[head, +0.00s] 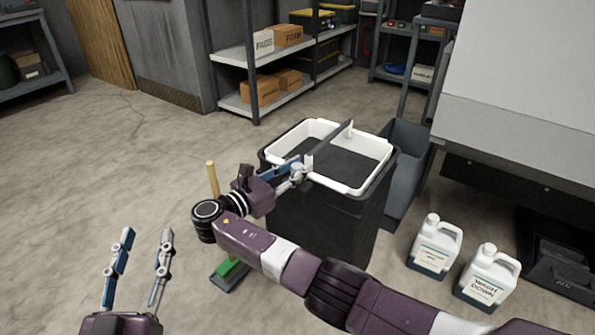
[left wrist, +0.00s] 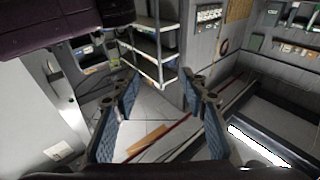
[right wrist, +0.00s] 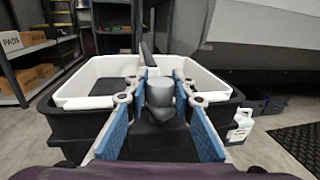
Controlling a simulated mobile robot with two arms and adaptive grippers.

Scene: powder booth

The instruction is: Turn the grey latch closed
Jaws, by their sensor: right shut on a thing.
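The grey latch shows in the right wrist view as a rounded grey knob (right wrist: 160,92) with a dark bar standing behind it. In the head view its bar (head: 332,143) runs over the white-rimmed top of a black bin (head: 330,215). My right gripper (head: 300,168) is at the near side of the bin's rim, its blue fingers on both sides of the knob and shut on it. The fingers and wrist hide part of the latch in the head view. My left gripper (head: 143,243) is open and empty at lower left, well apart from the bin.
Two white jugs (head: 434,245) (head: 489,276) stand on the floor right of the bin. A grey bin (head: 405,165) stands behind it, beside the large booth panel (head: 525,90). A broom with a green head (head: 229,268) is at its left. Shelves with boxes (head: 264,90) stand behind. Floor at left is clear.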

